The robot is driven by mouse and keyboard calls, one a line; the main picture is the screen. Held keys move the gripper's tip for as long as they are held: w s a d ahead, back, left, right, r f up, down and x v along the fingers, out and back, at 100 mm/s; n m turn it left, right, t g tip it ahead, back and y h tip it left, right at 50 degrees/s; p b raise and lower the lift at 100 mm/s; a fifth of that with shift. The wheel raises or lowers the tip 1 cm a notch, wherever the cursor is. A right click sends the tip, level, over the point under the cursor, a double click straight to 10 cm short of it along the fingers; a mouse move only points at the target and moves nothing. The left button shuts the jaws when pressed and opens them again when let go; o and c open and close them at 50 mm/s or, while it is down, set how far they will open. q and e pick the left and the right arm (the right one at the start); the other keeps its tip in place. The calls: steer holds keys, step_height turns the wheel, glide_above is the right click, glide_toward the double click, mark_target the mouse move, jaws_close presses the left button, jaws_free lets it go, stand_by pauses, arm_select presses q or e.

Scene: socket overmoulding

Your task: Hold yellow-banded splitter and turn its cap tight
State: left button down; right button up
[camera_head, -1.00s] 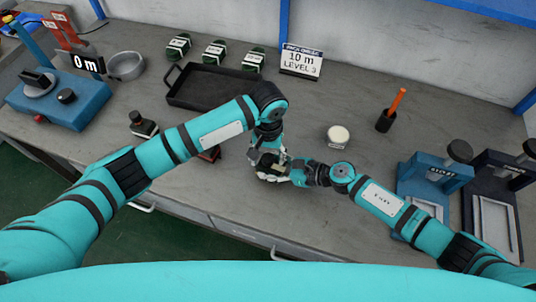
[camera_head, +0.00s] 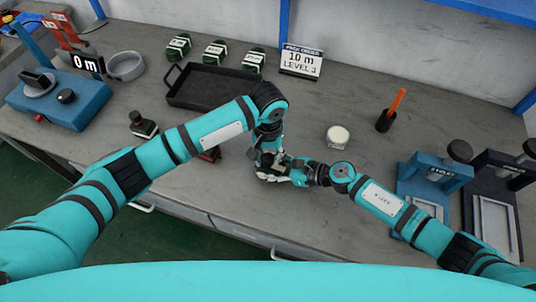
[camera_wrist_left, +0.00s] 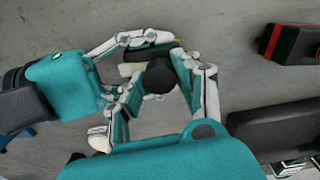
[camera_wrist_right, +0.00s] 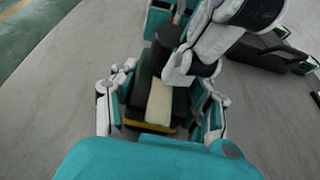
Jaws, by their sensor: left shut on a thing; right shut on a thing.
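The yellow-banded splitter is a dark block with a cream label (camera_wrist_right: 160,103) and a yellow band (camera_wrist_right: 150,127) at its near end in the right wrist view. My right gripper (camera_wrist_right: 160,112) is shut on its body, fingers on both sides. Its dark round cap (camera_wrist_left: 160,75) shows in the left wrist view between the fingers of my left gripper (camera_wrist_left: 158,68), which is shut on it from above. In the head view, the left gripper (camera_head: 266,152) and right gripper (camera_head: 284,170) meet near the table's front edge and mostly hide the splitter.
A black tray (camera_head: 190,100) and several green-and-white items (camera_head: 214,52) stand behind. A white round piece (camera_head: 337,136) and an orange-handled tool in a cup (camera_head: 385,122) are right of the grippers. Blue (camera_head: 408,185) and dark (camera_head: 500,170) presses stand far right. A red-and-black block (camera_head: 210,154) lies close left.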

mark_target(268, 157)
arm_select(q)
steer(key=m, duration=1)
steer(key=shift+d+r+m, duration=0.1)
steer(key=shift+r+m, duration=0.05)
steer(key=shift+m, duration=0.15)
stand_by(0.5)
steer(key=c, duration=1.1)
jaws_free()
steer(key=shift+c, duration=0.2)
steer(key=shift+o, duration=1.1)
step_height(268, 157, up, 12)
